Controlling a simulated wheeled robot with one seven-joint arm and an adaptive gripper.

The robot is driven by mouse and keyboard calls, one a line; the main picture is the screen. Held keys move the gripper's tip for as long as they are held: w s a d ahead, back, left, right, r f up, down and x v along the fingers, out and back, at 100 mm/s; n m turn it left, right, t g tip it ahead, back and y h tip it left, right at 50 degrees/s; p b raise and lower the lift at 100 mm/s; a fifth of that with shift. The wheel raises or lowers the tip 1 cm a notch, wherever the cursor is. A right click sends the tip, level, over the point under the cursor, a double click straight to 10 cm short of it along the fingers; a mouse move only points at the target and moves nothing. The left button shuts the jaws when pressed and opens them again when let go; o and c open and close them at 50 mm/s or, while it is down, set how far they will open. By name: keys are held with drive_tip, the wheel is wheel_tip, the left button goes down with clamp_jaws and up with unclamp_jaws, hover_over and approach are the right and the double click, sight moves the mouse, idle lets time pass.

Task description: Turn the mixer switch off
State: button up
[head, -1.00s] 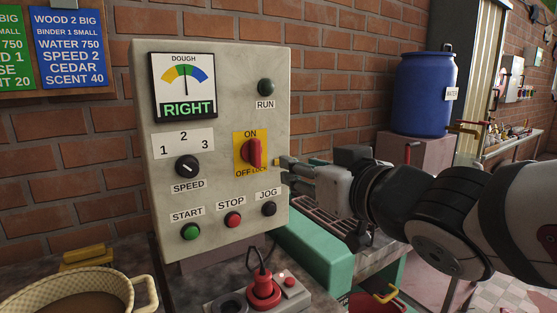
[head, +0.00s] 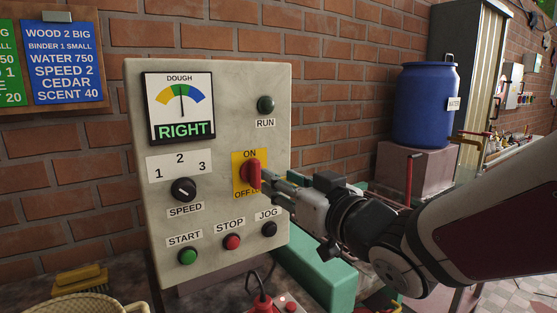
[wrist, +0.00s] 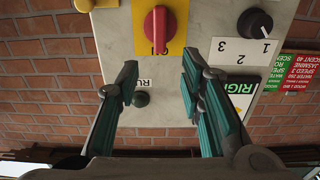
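The red mixer switch (head: 251,173) sits on a yellow plate marked ON above and OFF LOCK below, on the grey control panel (head: 222,95). Its handle stands upright, in line with ON. My gripper (head: 272,187) is at the right of the switch, with a fingertip close to the handle and covering part of the OFF LOCK label. The upside-down wrist view shows the gripper (wrist: 160,66) open and empty, its fingers apart, with the red handle (wrist: 160,28) beyond the tips and between their lines. I cannot tell whether a finger touches it.
The panel also carries a speed knob (head: 184,190), a green start button (head: 187,256), a red stop button (head: 232,242), a black jog button (head: 269,229) and a dark run lamp (head: 266,104). A blue water barrel (head: 424,105) stands behind my arm at the right.

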sight(258, 169)
drive_tip(key=x, duration=0.9)
drive_tip(key=shift+w+a+f+b, duration=0.2)
drive_tip(key=shift+w+b, duration=0.1)
drive_tip(key=shift+b, duration=0.1)
clamp_jaws()
